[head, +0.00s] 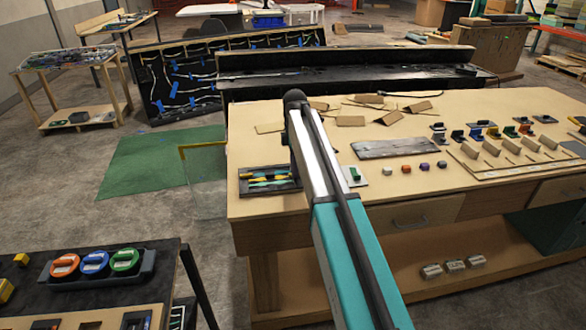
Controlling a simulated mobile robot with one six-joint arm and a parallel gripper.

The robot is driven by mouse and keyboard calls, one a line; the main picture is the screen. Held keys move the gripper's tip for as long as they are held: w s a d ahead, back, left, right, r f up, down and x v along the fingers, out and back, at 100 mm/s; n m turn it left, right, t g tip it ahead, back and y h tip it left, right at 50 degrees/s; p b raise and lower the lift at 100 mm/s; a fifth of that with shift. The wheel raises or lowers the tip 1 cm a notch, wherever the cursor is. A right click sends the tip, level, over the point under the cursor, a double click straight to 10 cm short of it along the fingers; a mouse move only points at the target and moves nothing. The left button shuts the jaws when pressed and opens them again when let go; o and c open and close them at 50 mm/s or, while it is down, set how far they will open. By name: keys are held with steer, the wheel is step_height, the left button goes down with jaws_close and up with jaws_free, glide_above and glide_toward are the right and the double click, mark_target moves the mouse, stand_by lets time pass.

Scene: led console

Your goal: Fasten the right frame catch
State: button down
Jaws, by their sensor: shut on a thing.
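My arm reaches from the bottom of the head view up over the workbench (330,228), and its dark joint is above the bench's left part. My gripper cannot be made out; the arm's links seem to hide it. No frame catch can be told apart for certain at this size. A grey plate (362,182) with a small green piece (355,173) lies just right of the arm.
A dark panel (185,85) with wires and blue tape stands behind the bench. Several small blocks, a dark grey slab (395,148) and loose cardboard pieces (350,121) lie on the bench. A green mat (150,160) lies on the floor. A side table (160,262) holds coloured spools.

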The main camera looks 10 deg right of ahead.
stand_by(0.4)
steer(key=c, duration=1.8)
jaws_free()
steer(key=shift+a, duration=0.1)
steer(key=shift+r, duration=0.1)
steer(key=shift+r+b, duration=1.7)
steer(key=shift+r, duration=5.1)
